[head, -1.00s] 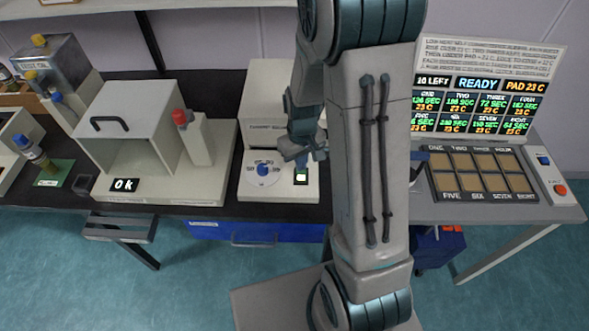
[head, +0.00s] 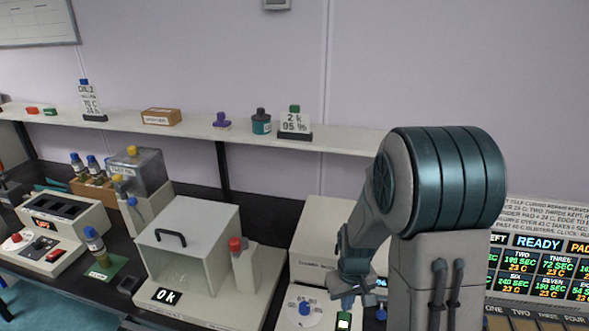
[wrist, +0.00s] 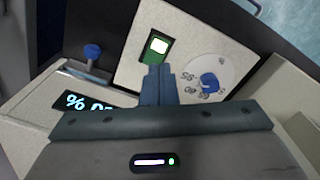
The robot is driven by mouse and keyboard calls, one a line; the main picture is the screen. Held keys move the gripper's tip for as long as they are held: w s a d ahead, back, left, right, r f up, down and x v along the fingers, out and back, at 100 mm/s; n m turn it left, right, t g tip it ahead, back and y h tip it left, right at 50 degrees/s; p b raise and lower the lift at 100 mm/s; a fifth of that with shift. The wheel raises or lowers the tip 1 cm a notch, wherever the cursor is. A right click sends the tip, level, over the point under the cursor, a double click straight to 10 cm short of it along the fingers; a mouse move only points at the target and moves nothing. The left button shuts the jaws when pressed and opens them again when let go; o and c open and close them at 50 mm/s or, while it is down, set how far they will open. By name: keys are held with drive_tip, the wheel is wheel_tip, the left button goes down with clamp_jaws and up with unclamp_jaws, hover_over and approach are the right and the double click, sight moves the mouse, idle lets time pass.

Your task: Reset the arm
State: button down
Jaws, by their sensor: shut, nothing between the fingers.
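My gripper (wrist: 159,84) is shut and empty. In the wrist view its fingers are together, just in front of a green-framed lit button (wrist: 155,46) on a white machine's panel. In the head view my gripper (head: 346,303) is low, over the front panel of that machine, close above the green button (head: 344,320). I cannot tell whether the fingertips touch the button. A blue dial knob (wrist: 208,82) on a marked round plate sits beside the button. The knob also shows in the head view (head: 305,307). My arm hides part of the machine.
An open-fronted white chamber (head: 190,240) reading "OK" stands to the left, with a red-capped post (head: 243,267) beside it. A screen (head: 540,262) reading "READY" is at right. A shelf (head: 180,127) with bottles and cards runs behind. A blue knob (wrist: 92,51) stands at left in the wrist view.

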drive_tip(key=s+a+r+m+t, duration=0.1)
drive_tip(key=s+r, duration=0.6)
drive_tip(key=r, duration=0.3)
drive_tip(key=s+r+m+t, duration=0.1)
drive_tip(key=s+r+t, duration=0.1)
drive_tip(key=s+r, duration=0.5)
wheel_tip(320, 180, up, 3)
drive_tip(key=shift+s+a+f+t, duration=0.1)
drive_tip(key=shift+s+a+t, duration=0.2)
drive_tip(key=shift+a, duration=0.1)
